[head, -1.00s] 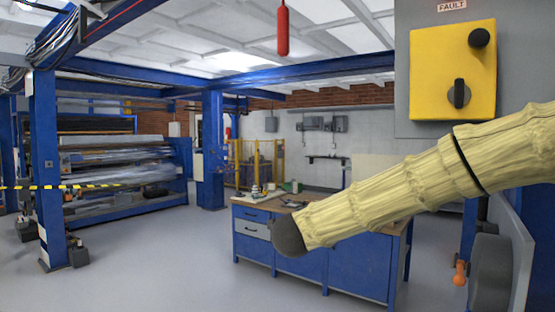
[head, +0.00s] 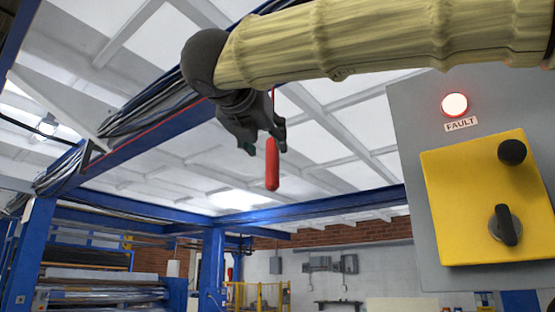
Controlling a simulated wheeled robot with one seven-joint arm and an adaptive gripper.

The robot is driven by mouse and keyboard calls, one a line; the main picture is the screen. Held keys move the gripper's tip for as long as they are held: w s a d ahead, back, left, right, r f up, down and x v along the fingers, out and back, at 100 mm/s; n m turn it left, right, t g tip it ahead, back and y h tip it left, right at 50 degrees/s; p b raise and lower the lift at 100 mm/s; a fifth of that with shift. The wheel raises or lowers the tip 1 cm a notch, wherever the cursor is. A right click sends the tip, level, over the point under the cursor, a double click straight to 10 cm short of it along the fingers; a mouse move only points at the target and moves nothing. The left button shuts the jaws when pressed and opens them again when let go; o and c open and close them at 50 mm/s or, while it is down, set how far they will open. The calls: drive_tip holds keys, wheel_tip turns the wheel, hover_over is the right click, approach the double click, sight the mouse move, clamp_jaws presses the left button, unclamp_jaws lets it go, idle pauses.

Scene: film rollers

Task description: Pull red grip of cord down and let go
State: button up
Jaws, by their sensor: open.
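The red grip (head: 272,164) hangs upright in the head view, a little left of the middle. A short piece of its thin red cord (head: 273,98) shows above it, partly hidden by my gripper. My gripper (head: 266,148) is open, with its fingers at the upper end of the grip. One finger is to the left of the grip and one shows close to its right. I cannot tell whether they touch it. My arm in its pale yellow sleeve reaches in from the upper right.
A grey panel (head: 403,150) at the right carries a yellow switch plate (head: 465,190) with black knobs and a lit lamp (head: 454,104) labelled FAULT. Blue beams (head: 310,204) run overhead. The space below the grip is clear.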

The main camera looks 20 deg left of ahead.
sight(271, 154)
drive_tip(key=w+p, duration=0.1)
drive_tip(key=w, duration=0.1)
drive_tip(key=w+a+p, duration=0.1)
drive_tip(key=w, duration=0.4)
drive_tip(key=shift+w+a+r+p, duration=0.1)
drive_tip(key=shift+w+a+p, duration=0.15)
drive_tip(key=shift+w+p, duration=0.15)
drive_tip(key=shift+w, duration=0.8)
drive_tip(key=shift+f, duration=0.2)
clamp_jaws()
